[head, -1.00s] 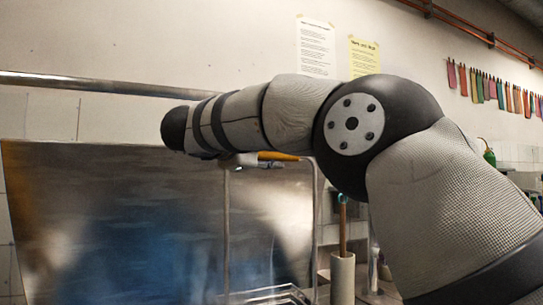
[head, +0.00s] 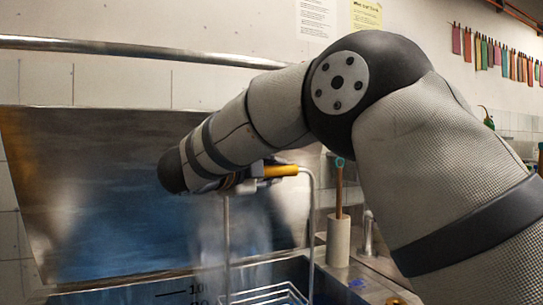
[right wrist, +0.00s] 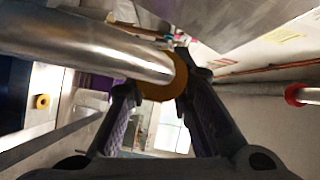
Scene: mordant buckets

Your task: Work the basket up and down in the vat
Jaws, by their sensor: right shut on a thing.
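The wire basket (head: 272,296) hangs low in the head view from tall thin metal uprights, which meet an orange handle grip (head: 282,171). My right gripper (head: 250,181) is shut on this handle, with its fingers partly hidden by my wrist. In the right wrist view both fingers (right wrist: 158,92) close around the orange grip (right wrist: 152,91). The vat (head: 175,281) shows at the bottom, with level marks on its bluish inner wall. The basket is at the vat's opening; its bottom and the liquid level are cut off. My left gripper is not in view.
A steel splash panel (head: 110,190) stands behind the vat, with a metal rail (head: 130,50) above it. To the right are a pale cylinder (head: 338,240) holding a stick and a metal tap (head: 367,235). Coloured swatches (head: 490,50) hang on the far wall.

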